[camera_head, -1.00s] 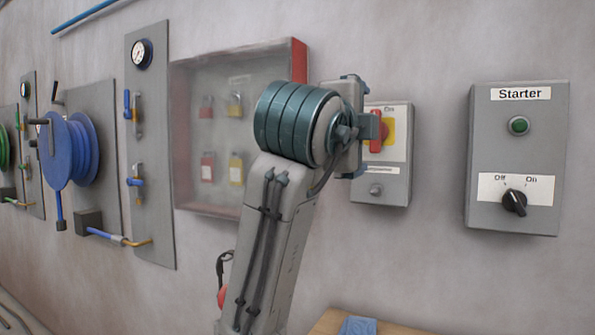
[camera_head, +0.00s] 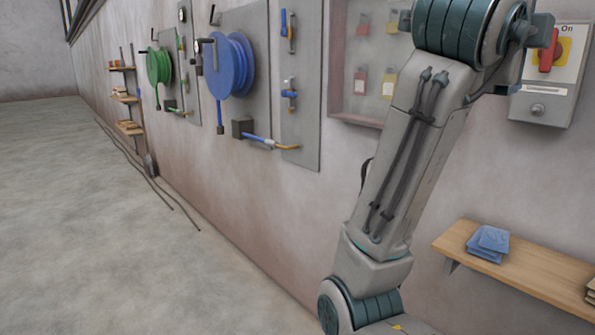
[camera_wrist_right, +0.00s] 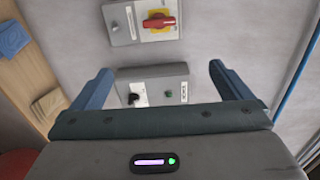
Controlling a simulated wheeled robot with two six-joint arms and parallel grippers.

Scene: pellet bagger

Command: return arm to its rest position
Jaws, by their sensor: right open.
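My right arm (camera_head: 415,150) stands raised in front of the wall in the head view, with its upper joint at the top edge of the picture. The right gripper's jaws are not visible there. In the right wrist view my right gripper (camera_wrist_right: 162,88) is open and empty, with its two blue fingers wide apart. Beyond the fingers, the starter box (camera_wrist_right: 150,72) shows between them, apart from them. The isolator box with a red handle (camera_wrist_right: 160,21) is at the top of that view. My left gripper is in neither view.
A wooden shelf (camera_head: 515,270) with folded blue cloths (camera_head: 488,241) juts from the wall at lower right. A blue hose reel (camera_head: 232,65), a green reel (camera_head: 159,66) and a padlock cabinet (camera_head: 340,100) are on the wall. Cables (camera_head: 150,180) lie on otherwise clear floor at left.

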